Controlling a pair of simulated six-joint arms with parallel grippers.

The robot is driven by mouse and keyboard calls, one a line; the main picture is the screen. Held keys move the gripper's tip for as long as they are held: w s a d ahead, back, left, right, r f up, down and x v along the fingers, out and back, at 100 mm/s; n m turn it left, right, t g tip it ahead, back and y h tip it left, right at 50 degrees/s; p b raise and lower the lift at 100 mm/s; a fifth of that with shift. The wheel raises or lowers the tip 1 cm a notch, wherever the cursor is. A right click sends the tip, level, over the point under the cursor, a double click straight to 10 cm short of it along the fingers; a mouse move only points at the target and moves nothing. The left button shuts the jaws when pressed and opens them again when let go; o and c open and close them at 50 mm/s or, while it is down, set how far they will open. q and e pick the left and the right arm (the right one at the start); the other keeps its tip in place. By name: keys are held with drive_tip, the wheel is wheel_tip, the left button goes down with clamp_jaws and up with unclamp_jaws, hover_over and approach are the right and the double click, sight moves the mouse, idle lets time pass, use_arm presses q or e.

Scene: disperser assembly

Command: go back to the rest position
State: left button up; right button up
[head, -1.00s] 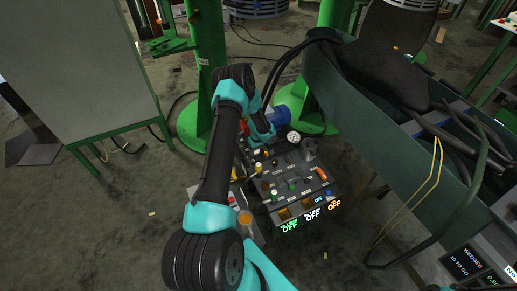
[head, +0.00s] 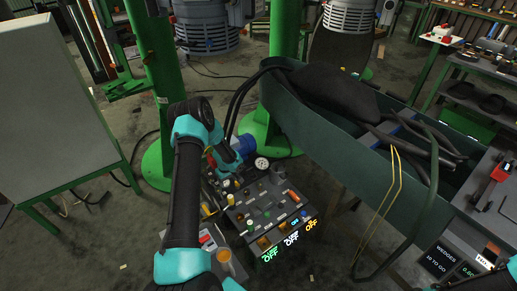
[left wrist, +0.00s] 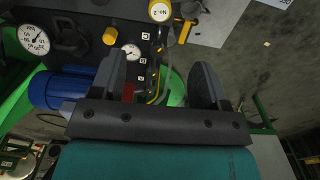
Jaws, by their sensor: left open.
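My left arm rises from the bottom of the head view and bends down at its wrist toward the control panel (head: 268,212). My left gripper (left wrist: 160,72) shows in the left wrist view with its two dark fingers apart and nothing between them. It points at the back part of the panel, where a yellow knob (left wrist: 110,36), a small gauge (left wrist: 131,52) and a valve tagged No.2 (left wrist: 159,11) show beyond the fingers. In the head view its fingertips are hard to make out. My right gripper is in neither view.
A blue motor (head: 243,146) and a round gauge (head: 262,163) stand close to the wrist. Green columns (head: 165,95) rise behind. A long dark green trough (head: 320,120) with black hoses lies to the right, and a grey board (head: 55,110) stands left.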

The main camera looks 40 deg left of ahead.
use_arm(q)
drive_tip(key=s+d+r+m+h, duration=0.1)
drive_tip(key=s+d+m+h, duration=0.15)
drive_tip(key=d, duration=0.95)
drive_tip(key=s+d+r+m+h, duration=0.1)
drive_tip(key=d+m, duration=0.3)
drive_tip(key=d, duration=0.7)
drive_tip(key=s+d+r+m, duration=0.3)
drive_tip(key=s+d, duration=0.3)
drive_tip(key=d, duration=0.1)
drive_tip(key=s+d+r+m, duration=0.3)
drive_tip(key=s+d+r, duration=0.1)
drive_tip(key=s+d, duration=0.3)
drive_tip(key=shift+s+d+t, duration=0.15)
drive_tip(key=shift+s+t, duration=0.1)
drive_tip(key=shift+t, duration=0.15)
